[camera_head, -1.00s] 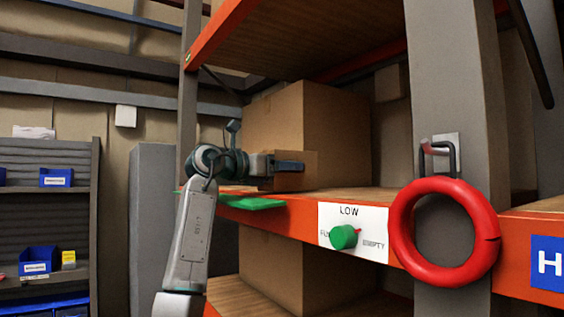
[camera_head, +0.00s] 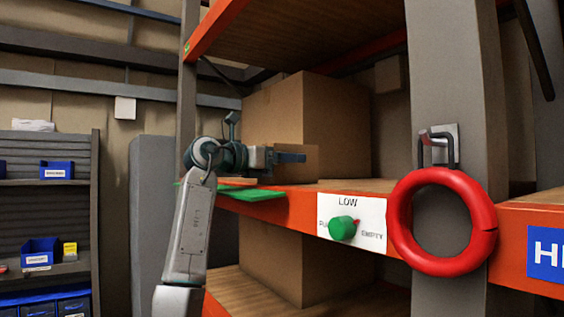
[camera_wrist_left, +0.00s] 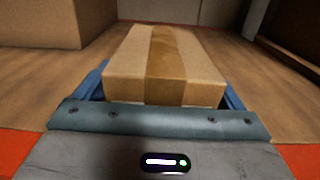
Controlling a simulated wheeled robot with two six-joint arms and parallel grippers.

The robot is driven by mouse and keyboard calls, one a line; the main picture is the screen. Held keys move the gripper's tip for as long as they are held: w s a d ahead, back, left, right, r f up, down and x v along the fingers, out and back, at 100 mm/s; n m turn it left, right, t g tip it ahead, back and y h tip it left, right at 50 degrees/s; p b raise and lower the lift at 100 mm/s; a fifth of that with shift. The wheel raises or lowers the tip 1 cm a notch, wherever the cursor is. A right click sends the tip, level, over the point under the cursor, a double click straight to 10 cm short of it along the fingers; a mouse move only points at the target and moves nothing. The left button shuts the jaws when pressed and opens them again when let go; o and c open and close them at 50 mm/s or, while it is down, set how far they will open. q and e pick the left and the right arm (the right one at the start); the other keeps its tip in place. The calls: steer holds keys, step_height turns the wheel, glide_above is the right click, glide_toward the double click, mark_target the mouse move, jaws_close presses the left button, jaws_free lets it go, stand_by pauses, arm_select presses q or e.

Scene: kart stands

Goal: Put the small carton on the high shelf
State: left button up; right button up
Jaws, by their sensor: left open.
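The small carton (camera_head: 311,166) is a brown taped box on the shelf with the orange-red front edge, in front of a much larger carton (camera_head: 290,110). My left gripper (camera_head: 292,158) is at the small carton and partly covers it in the head view. In the left wrist view the small carton (camera_wrist_left: 165,65) lies flat between the two blue fingers, one along each side. The gripper is open; finger contact cannot be told. The high shelf (camera_head: 300,35) is the board above, seen from below. My right gripper is not in view.
A grey upright (camera_head: 452,90) with a red ring (camera_head: 480,255) hanging on it stands to the right. A "LOW" sign with a green knob (camera_head: 342,229) is on the beam. A green plate (camera_head: 255,194) sticks out at the shelf edge. Another carton (camera_head: 270,265) stands below.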

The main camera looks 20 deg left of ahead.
arm_select(q)
steer(key=b+v, duration=0.5)
steer(key=v, duration=0.6)
steer(key=shift+a+f+b, duration=0.1)
steer(key=shift+a+b, duration=0.05)
steer(key=shift+b, duration=0.15)
steer(key=shift+s+a, duration=0.15)
steer(key=shift+s, duration=0.15)
